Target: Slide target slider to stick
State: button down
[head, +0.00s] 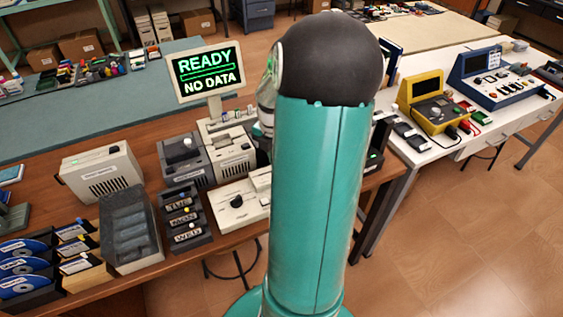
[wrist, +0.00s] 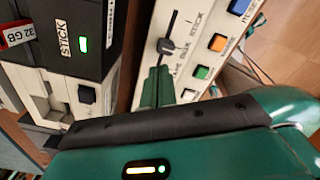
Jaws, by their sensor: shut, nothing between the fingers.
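In the wrist view, the target slider's black knob (wrist: 166,46) sits in a dark slot on a pale panel (wrist: 146,50). The STICK mark is printed beside the slot's upper part, and the knob is below that end, near other partly hidden lettering. My gripper (wrist: 157,75) is shut and empty, its green fingertips just below the knob. I cannot tell if they touch it. A black unit labelled STICK (wrist: 85,25) with a lit green light stands to the left. In the head view my arm hides the gripper and the slider.
Orange, green and blue buttons (wrist: 201,72) lie right of the slot. In the head view, a monitor (head: 209,73) reads READY, NO DATA. Grey drives (head: 186,160), a clear-lidded box (head: 130,230) and disc trays (head: 25,265) crowd the wooden table. Floor is free at right.

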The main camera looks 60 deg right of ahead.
jog(key=shift+f, duration=1.35)
jog(key=shift+s+d, duration=0.45)
jog(key=shift+d, duration=0.3)
jog(key=shift+s+d, duration=0.4)
jog(key=shift+d, duration=0.3)
dwell(0.7)
jog(key=shift+w+a, duration=0.1)
jog(key=shift+a, duration=0.1)
dwell(0.4)
jog(key=shift+r, duration=3.5)
